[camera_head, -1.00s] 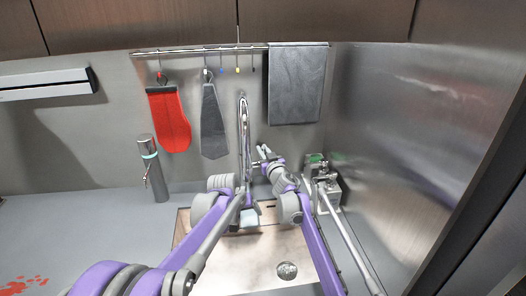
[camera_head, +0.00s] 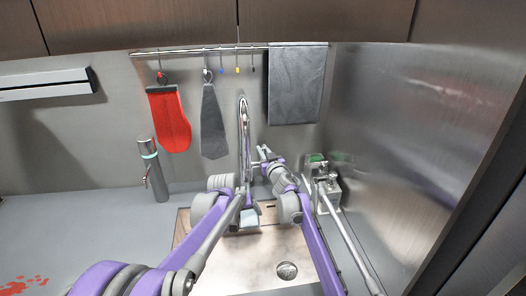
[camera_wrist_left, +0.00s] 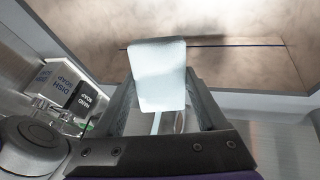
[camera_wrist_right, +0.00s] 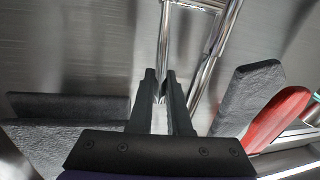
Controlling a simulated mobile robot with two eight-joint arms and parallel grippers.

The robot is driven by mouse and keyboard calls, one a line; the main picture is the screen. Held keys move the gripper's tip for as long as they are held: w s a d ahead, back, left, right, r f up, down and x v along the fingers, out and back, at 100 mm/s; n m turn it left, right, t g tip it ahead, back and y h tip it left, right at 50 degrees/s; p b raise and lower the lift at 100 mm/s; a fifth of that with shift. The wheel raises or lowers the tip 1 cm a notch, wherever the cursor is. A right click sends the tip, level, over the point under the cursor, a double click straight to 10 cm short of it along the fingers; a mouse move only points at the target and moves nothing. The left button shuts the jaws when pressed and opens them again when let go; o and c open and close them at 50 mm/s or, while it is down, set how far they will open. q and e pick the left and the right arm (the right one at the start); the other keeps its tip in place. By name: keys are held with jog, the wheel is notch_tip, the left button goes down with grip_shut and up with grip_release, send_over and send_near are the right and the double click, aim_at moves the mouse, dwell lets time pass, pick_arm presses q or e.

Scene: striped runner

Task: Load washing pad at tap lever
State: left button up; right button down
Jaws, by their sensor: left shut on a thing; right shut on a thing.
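A pale blue-white washing pad (camera_wrist_left: 158,78) is gripped by my left gripper (camera_wrist_left: 160,105) above the sink; the pad also shows in the head view (camera_head: 250,217). My left gripper is low in front of the tap in the head view (camera_head: 247,208). The chrome tap (camera_head: 243,130) rises at the back of the sink (camera_head: 235,270). My right gripper (camera_wrist_right: 160,82) is shut on a small chrome part, apparently the tap lever (camera_wrist_right: 161,98), beside the chrome pipes. In the head view my right gripper (camera_head: 264,153) is just right of the tap, its grasp too small to make out.
Soap bottles (camera_wrist_left: 55,82) stand in a rack at the right of the sink. A steel cylinder (camera_head: 153,172) stands on the left counter. A steel wall bounds the right.

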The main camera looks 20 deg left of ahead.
jog(key=shift+w+a+r+g+h, duration=0.15)
jog(key=shift+w+a+g+h, duration=0.15)
jog(key=shift+w+g, duration=0.1)
dwell(0.3)
jog(key=c, duration=0.9)
grip_release()
jog(key=shift+o, duration=0.2)
jog(key=shift+s+d, duration=0.1)
jog(key=shift+d, duration=0.05)
jog(key=v, duration=1.2)
